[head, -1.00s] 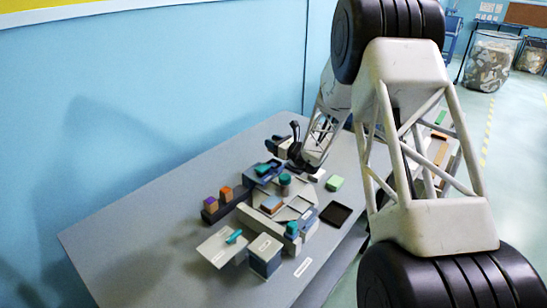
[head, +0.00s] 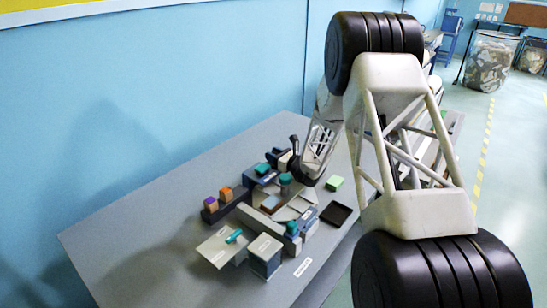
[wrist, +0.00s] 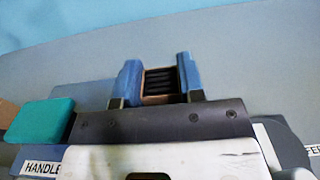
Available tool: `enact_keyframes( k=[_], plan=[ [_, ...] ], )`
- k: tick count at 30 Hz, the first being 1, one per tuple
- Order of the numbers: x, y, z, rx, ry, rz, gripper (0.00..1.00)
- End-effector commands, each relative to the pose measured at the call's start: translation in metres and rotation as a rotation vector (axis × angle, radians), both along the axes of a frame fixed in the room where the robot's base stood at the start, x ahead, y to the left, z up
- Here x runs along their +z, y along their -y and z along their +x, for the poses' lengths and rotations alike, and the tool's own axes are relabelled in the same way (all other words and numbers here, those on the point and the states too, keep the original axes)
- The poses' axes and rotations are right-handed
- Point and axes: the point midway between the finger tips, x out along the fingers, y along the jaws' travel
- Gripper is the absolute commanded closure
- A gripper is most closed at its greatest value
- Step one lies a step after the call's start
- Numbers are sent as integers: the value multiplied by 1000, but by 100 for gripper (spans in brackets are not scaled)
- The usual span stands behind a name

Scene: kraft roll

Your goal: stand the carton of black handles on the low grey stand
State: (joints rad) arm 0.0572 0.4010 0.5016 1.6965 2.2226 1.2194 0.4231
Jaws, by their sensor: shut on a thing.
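In the wrist view my gripper (wrist: 159,76) has its two blue fingers closed on the sides of a small brown carton (wrist: 161,99). Black handles (wrist: 160,80) lie side by side inside the carton. In the head view my gripper (head: 282,160) is at the far part of the work area, small and partly hidden by my arm; I cannot make out the carton clearly there. A label reading "HANDLE" (wrist: 42,168) shows at lower left in the wrist view. I cannot tell for certain which grey piece is the low grey stand.
A teal block (wrist: 40,120) is left of my gripper in the wrist view. On the grey table (head: 150,235) are a dark rack with purple and orange blocks (head: 218,200), a green block (head: 334,183), a dark tray (head: 336,214) and a pale box (head: 265,256). The table's left side is clear.

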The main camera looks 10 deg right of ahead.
Motion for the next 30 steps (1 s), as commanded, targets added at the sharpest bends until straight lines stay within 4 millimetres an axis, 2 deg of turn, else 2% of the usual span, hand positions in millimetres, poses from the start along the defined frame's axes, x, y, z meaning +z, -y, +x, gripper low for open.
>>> enact_keyframes(
  k=[3, 19, 20, 24, 30],
  plan=[
    [-8, 0, 0, 0, -1, 1, 88],
    [-13, 0, 0, 0, 1, 1, 88],
    [-12, 0, 0, 0, 1, 1, 60],
    [-12, 0, 0, 0, 1, 1, 39],
    [-12, 0, 0, 0, 1, 1, 39]
  ],
)
